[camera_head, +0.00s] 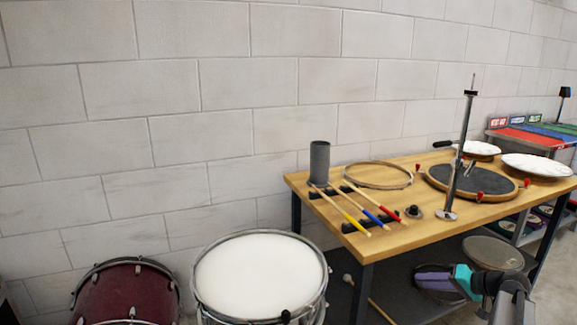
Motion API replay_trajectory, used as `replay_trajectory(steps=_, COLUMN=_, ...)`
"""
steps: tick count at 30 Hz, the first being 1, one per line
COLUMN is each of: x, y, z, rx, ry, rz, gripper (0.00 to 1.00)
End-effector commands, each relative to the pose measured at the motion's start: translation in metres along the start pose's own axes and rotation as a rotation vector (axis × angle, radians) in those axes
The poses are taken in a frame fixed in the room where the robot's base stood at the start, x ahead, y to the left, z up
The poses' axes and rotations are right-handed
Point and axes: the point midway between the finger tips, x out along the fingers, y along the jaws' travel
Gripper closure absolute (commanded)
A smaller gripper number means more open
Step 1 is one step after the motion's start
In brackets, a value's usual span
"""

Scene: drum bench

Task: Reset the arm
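My arm comes in at the bottom right, in front of the bench.
The wooden bench (405,235) holds a grey cup (319,162), several coloured sticks, a wooden hoop (378,175), a dark round pad (470,181) and an upright metal stand (462,160). A white-topped drum (260,275) and red drum (126,292) stand left.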

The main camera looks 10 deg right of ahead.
Motion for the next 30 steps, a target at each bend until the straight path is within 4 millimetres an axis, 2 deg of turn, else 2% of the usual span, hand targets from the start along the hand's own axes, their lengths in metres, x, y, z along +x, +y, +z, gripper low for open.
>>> replay_trajectory(steps=1, x=0.018, y=-0.004, z=0.018, rx=0.017, ry=-0.043, rz=0.011, gripper=0.73)
replay_trajectory(steps=6, x=0.072, y=-0.003, z=0.078, rx=0.06, ry=-0.178, rz=0.07, gripper=0.73)
replay_trajectory(steps=12, x=0.121, y=-0.004, z=0.155, rx=0.093, ry=-0.336, rz=0.15, gripper=0.73)
replay_trajectory(steps=15, x=0.139, y=-0.004, z=0.195, rx=0.103, ry=-0.413, rz=0.195, gripper=0.73)
replay_trajectory(steps=22, x=0.165, y=-0.007, z=0.289, rx=0.102, ry=-0.588, rz=0.308, gripper=0.73)
replay_trajectory(steps=30, x=0.168, y=-0.009, z=0.395, rx=0.063, ry=-0.78, rz=0.454, gripper=0.73)
